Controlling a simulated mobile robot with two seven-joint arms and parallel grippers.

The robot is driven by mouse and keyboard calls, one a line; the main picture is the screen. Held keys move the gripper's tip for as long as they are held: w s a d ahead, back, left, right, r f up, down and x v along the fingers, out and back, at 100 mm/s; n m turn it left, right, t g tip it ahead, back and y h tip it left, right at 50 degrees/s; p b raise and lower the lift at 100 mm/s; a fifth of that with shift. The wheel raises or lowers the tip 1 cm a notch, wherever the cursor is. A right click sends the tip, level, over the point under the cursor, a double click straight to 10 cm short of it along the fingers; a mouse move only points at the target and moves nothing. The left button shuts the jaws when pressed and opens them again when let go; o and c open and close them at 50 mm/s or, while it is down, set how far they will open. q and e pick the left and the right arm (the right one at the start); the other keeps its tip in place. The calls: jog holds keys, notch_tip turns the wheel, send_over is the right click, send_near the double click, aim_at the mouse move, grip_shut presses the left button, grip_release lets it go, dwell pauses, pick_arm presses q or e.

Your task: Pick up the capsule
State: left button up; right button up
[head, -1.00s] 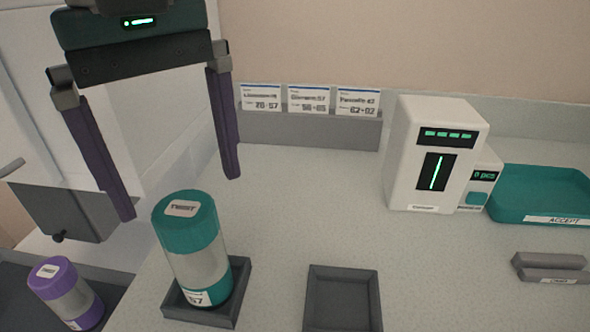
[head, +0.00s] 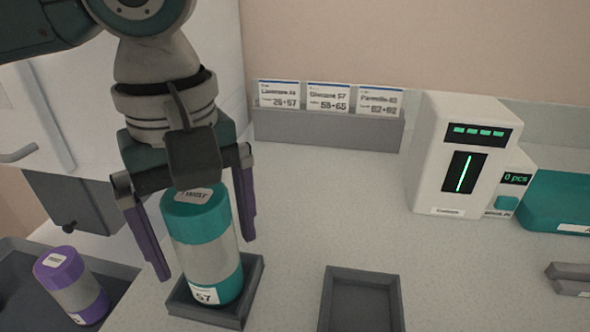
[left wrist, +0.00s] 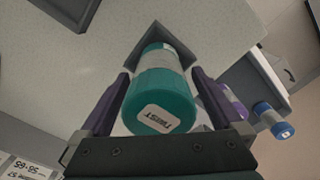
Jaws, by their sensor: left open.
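The teal-capped capsule (head: 204,250) stands upright in a small square grey tray (head: 250,285) on the counter. It has a clear grey middle, a teal base with a label, and a "TWIST" label on top. My left gripper (head: 208,258) is above it, with its two purple fingers open on either side of the capsule. The left wrist view shows the capsule (left wrist: 160,98) between the spread fingers, its lid facing the camera. A purple-capped capsule (head: 72,285) stands in a dark bin at lower left.
An empty grey tray (head: 362,272) lies right of the capsule. A white counting machine (head: 462,150) and teal tray (head: 560,200) stand at the right. A grey rack (head: 325,130) with three cards is at the back. A blue-capped capsule (left wrist: 272,120) shows in the left wrist view.

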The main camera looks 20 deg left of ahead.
pick_arm(q)
jog(key=c, duration=1.5)
